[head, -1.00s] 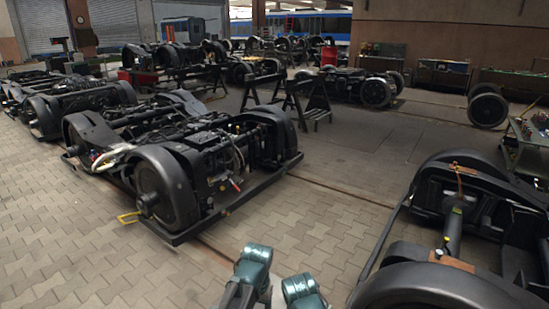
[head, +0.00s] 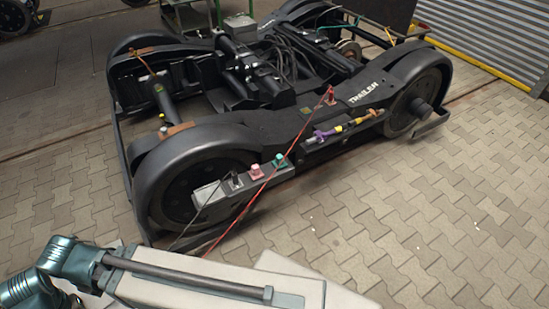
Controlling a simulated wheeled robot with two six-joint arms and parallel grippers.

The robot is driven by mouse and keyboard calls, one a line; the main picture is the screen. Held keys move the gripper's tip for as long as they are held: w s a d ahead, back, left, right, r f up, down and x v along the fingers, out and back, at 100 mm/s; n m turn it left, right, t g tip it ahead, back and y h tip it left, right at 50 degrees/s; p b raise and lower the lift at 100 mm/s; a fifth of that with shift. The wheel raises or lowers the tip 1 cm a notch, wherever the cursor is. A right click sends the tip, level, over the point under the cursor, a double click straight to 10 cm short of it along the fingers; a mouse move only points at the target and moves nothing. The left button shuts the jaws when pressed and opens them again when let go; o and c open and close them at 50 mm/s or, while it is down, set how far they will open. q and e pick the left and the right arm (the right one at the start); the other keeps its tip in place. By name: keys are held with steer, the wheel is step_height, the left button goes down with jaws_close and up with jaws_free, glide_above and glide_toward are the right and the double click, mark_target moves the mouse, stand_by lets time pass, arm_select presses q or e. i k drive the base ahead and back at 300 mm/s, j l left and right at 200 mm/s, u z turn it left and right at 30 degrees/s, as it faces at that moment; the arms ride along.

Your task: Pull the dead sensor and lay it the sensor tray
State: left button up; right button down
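On the near side of a black bogie marked TRAILER (head: 364,93), a pale grey bar (head: 210,194) carries small fittings in a row. They are a black one (head: 237,182), a pinkish-red one (head: 256,172) and a green one (head: 280,161). They may be sensors; I cannot tell which is dead. A red cable (head: 292,148) runs slantwise past them. I cannot make out a sensor tray. Neither gripper shows; only teal and grey parts of mine are at the bottom left, apart from the bar in the picture.
A purple and yellow linkage (head: 343,129) sits along the bogie's side to the right of the bar. A green stand (head: 190,18) is behind the bogie. A ribbed metal shutter (head: 490,40) closes the right back. The paved floor (head: 400,220) at right is clear.

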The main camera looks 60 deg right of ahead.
mark_target(279, 158)
steer(key=z, duration=2.15)
steer(key=i+l, duration=0.25)
steer(key=i, duration=0.25)
steer(key=i+l, duration=0.25)
steer(key=i, duration=0.25)
steer(key=i+l, duration=0.3)
steer(key=i, duration=0.2)
